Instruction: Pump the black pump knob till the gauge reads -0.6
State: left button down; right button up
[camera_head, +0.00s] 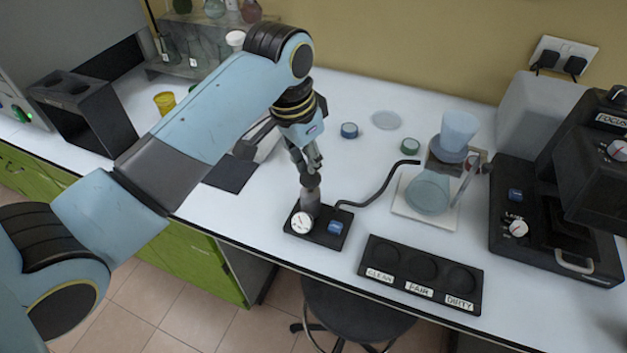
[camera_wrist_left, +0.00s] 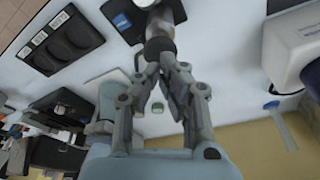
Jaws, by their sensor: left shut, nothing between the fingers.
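The vacuum pump (camera_head: 319,233) is a small black base near the table's front edge. Its round white gauge (camera_head: 302,222) faces up; the needle's reading is too small to tell. A blue button (camera_head: 334,228) sits beside the gauge. The dark pump knob (camera_head: 311,181) tops a grey cylinder standing on the base. My left gripper (camera_head: 310,167) points down, shut and empty, its fingertips right at the top of the knob. In the left wrist view the fingertips (camera_wrist_left: 166,68) meet the knob (camera_wrist_left: 158,45); I cannot tell if they press on it. My right gripper is not in view.
A black hose (camera_head: 385,186) runs from the pump towards a flask (camera_head: 428,192) with a funnel on a white plate. A black tray (camera_head: 420,275) labelled CLEAN, FAIR and DIRTY lies in front. A black microscope (camera_head: 560,200) stands at right. Jar lids lie behind the pump.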

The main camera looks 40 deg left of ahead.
aim_at(310, 177)
pick_arm(q)
jog(key=shift+f+b, duration=0.65)
jog(key=shift+f, duration=1.3)
jog(key=shift+r, duration=0.1)
jog(key=shift+r+p, duration=0.8)
jog(key=shift+r, duration=1.1)
jog(key=shift+f, duration=0.15)
